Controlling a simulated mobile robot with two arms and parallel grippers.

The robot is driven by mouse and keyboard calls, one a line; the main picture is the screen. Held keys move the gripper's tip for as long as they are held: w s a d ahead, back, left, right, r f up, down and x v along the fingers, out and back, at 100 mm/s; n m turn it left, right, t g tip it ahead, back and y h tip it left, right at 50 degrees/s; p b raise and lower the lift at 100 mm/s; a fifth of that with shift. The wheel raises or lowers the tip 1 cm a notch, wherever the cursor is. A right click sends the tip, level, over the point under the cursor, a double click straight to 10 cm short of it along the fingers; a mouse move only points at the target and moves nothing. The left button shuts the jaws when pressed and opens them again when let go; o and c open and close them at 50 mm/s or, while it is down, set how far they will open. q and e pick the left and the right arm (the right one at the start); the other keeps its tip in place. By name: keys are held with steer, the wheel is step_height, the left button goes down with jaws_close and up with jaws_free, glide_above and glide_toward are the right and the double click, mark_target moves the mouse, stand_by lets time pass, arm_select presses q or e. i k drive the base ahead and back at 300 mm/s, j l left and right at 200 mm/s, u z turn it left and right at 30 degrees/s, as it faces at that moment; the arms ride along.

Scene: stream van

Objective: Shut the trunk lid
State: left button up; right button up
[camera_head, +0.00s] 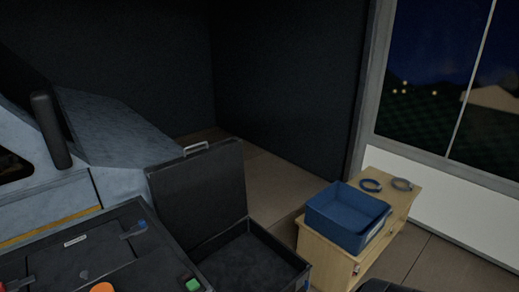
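The trunk (306,273) is a black open box at the bottom centre, cut off by the lower edge of the picture. Its lid (198,195) stands raised and close to upright along the trunk's far left side. A light metal handle (196,148) sits on the lid's top edge. The visible part of the trunk's inside looks dark and empty. Neither of my grippers can be seen.
A black panel (92,250) with coloured buttons is left of the trunk. A wooden cabinet (324,250) stands to the right, bearing a blue bin (347,214) and two rings. A dark rounded shape at the bottom right is unclear. Floor shows behind the trunk.

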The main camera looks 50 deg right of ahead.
mark_target(196, 194)
steer(key=z, duration=1.2)
steer(key=u, duration=0.6)
steer(key=i+l+u, duration=0.1)
steer(key=l+u, duration=0.65)
steer(key=u, duration=0.2)
steer(key=l+u, duration=0.45)
